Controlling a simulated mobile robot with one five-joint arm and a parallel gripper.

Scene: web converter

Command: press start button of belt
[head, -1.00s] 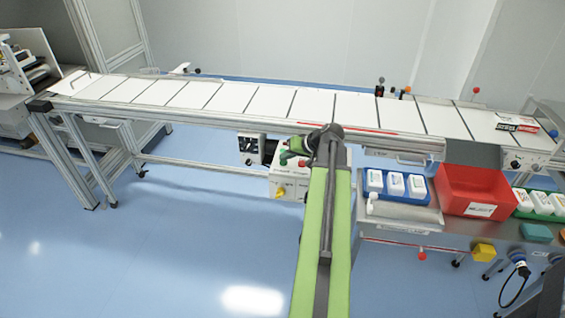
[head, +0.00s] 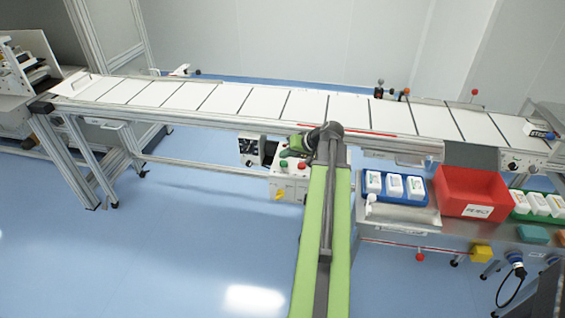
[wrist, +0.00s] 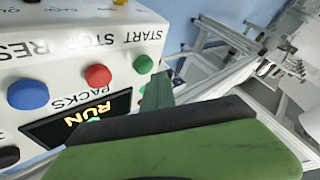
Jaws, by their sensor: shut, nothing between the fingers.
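The control box (head: 290,186) hangs below the belt (head: 300,105). In the wrist view its face (wrist: 70,45) appears upside down. The green START button (wrist: 143,64) is right of the red STOP button (wrist: 98,76), and the blue RESET button (wrist: 28,94) is at the left. A small display (wrist: 75,120) reads RUN. My gripper (head: 285,153) is shut and empty, at the top of the box. Its green fingertip (wrist: 160,84) is close beside the START button. I cannot tell whether they touch.
A red bin (head: 470,190) and a blue tray of white packs (head: 395,186) stand on the bench at right. A dark box (head: 248,150) hangs left of the control box. The floor (head: 180,250) at left is clear.

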